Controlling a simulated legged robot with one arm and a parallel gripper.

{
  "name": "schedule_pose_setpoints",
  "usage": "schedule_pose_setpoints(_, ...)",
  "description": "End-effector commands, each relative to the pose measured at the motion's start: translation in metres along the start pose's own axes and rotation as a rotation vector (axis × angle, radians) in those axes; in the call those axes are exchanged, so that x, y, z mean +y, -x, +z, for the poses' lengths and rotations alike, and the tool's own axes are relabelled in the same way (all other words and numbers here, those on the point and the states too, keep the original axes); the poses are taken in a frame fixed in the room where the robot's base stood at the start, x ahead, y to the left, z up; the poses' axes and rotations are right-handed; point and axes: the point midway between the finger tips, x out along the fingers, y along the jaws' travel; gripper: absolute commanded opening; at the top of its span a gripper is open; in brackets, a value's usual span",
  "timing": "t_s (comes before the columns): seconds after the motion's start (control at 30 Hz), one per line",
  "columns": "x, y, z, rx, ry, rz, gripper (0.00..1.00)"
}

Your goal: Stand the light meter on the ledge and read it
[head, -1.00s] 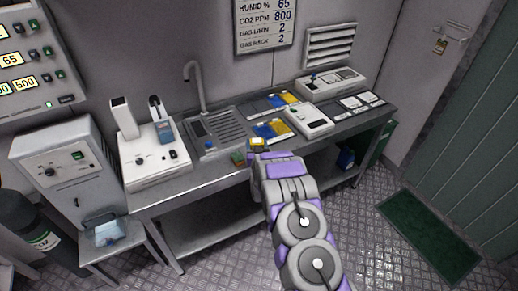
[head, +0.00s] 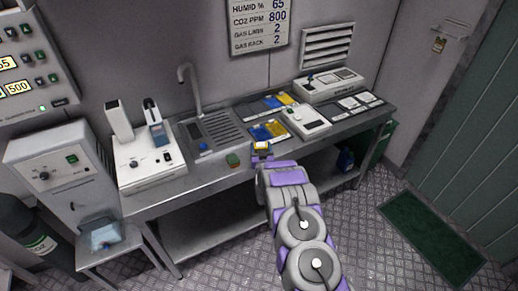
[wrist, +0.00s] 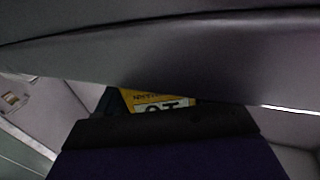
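A small yellow device with a pale face, which looks like the light meter (head: 262,147), is at the tip of my gripper (head: 263,157) near the bench's front edge. In the wrist view the light meter (wrist: 158,100) shows a yellow face with lettering and a white patch with dark characters. It is partly hidden between the grey upper part and the dark finger, and the reading cannot be made out. My gripper appears shut on it. I cannot tell which surface is the ledge.
The metal bench (head: 190,184) carries a white instrument (head: 150,170), a sink tap (head: 190,85), a small green block (head: 233,160), blue and yellow cards (head: 268,131), a white handheld box (head: 306,121) and a grey console (head: 330,84). A stool (head: 108,255) stands left; a green mat (head: 432,236) lies right.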

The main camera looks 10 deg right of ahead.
Motion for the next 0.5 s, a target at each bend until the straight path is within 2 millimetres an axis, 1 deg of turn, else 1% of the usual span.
schedule_pose_setpoints(0.03, -0.0023, 0.0001, -0.0002, 0.0, 0.002, -0.001, 0.75)
schedule_pose_setpoints(0.2, -0.0077, 0.0006, -0.0001, 0.0, 0.007, -0.002, 0.91)
schedule_pose_setpoints(0.33, -0.009, 0.0006, -0.0002, 0.001, 0.009, -0.002, 0.92)
schedule_pose_setpoints(0.5, -0.0053, 0.0004, 0.0, 0.0, 0.005, -0.002, 0.92)
